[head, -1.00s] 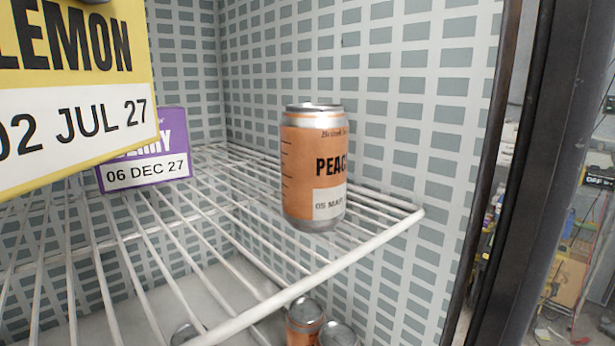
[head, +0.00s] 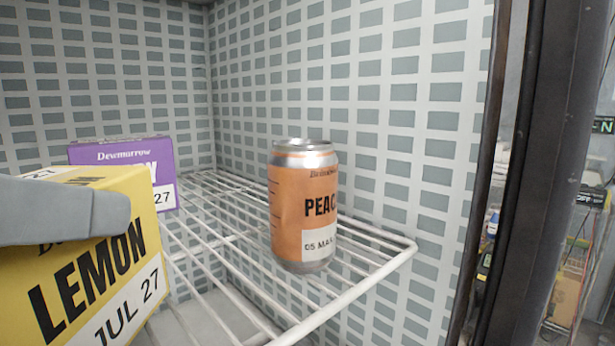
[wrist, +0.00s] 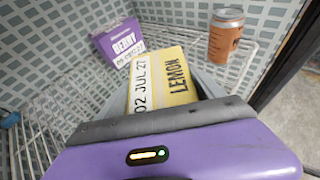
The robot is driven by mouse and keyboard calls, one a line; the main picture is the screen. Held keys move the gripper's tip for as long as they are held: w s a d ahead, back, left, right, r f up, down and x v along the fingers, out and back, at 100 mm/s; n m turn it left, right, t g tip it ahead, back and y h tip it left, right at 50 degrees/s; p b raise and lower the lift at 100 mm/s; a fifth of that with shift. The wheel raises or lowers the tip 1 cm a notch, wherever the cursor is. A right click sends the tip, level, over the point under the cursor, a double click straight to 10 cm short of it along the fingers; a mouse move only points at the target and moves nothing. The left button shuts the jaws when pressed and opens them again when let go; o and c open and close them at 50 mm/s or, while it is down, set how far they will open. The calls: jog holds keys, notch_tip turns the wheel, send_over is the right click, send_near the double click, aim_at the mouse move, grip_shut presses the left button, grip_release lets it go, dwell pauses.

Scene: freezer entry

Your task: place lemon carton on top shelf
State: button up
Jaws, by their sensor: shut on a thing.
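The yellow lemon carton (head: 105,265) fills the lower left of the head view, its label reading LEMON and JUL 27. My gripper (head: 65,210) is shut on it, with one grey finger across its upper side. In the wrist view the lemon carton (wrist: 160,80) sticks out beyond my gripper (wrist: 170,95), above the shelf. The white wire top shelf (head: 370,262) lies behind and to the right of the carton. I cannot tell whether the carton touches the wires.
A purple berry carton (head: 125,155) stands at the back left of the shelf and shows in the wrist view (wrist: 118,42). An orange peach can (head: 303,210) stands upright near the right end (wrist: 226,36). Bare wires lie between them. A dark door frame (head: 520,170) bounds the right.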

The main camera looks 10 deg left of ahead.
jog(key=shift+f+b, duration=0.2)
jog(key=shift+b, duration=0.1)
jog(key=o, duration=2.1)
jog(key=shift+r+p, duration=0.2)
jog(key=shift+p, duration=0.1)
jog(key=a+b+v, duration=0.1)
jog(key=b+v, duration=0.1)
jog(key=v, duration=1)
jog(key=shift+d, duration=0.45)
